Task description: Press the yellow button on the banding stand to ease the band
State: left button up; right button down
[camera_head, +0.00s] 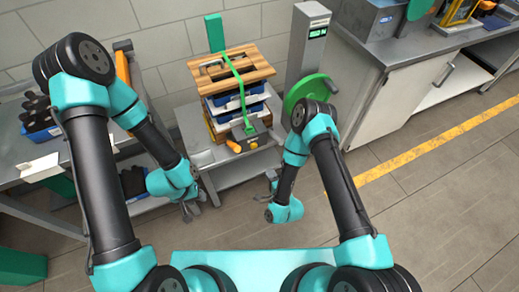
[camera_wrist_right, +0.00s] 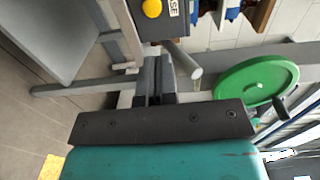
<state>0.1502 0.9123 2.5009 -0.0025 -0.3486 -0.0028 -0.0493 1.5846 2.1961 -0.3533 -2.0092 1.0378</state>
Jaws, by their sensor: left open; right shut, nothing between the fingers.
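The banding stand holds a stack of blue trays (camera_head: 240,104) under a wooden board (camera_head: 232,68), with a green band (camera_head: 236,75) running over the top and down the front. The yellow button (camera_head: 233,147) is on the control box at the front of the stand. In the right wrist view the yellow button (camera_wrist_right: 152,8) is at the top edge, beside a partly cut-off label. My right gripper (camera_head: 271,176) is shut and empty, below and to the right of the box, apart from the button. My left gripper (camera_head: 188,211) is open and empty, low beside the stand's left side.
A grey post (camera_head: 305,45) with a small display and a green reel (camera_head: 305,92) stand right of the stack. A white cabinet (camera_head: 395,100) is further right. A grey bench (camera_head: 90,165) with a blue bin (camera_head: 42,132) is at left. Floor in front is open.

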aim_at(254, 145)
jog(key=x, duration=1.4)
jog(key=shift+a, duration=0.1)
jog(key=shift+w, duration=0.1)
jog(key=shift+w+a, duration=0.3)
jog(key=shift+w, duration=0.35)
jog(key=shift+w+r, duration=0.15)
jog(key=shift+w, duration=0.15)
jog(key=shift+a, duration=0.1)
jog(key=shift+s, duration=0.7)
jog(key=v, duration=1.4)
jog(key=shift+d+f, duration=0.25)
jog(key=shift+f, duration=0.15)
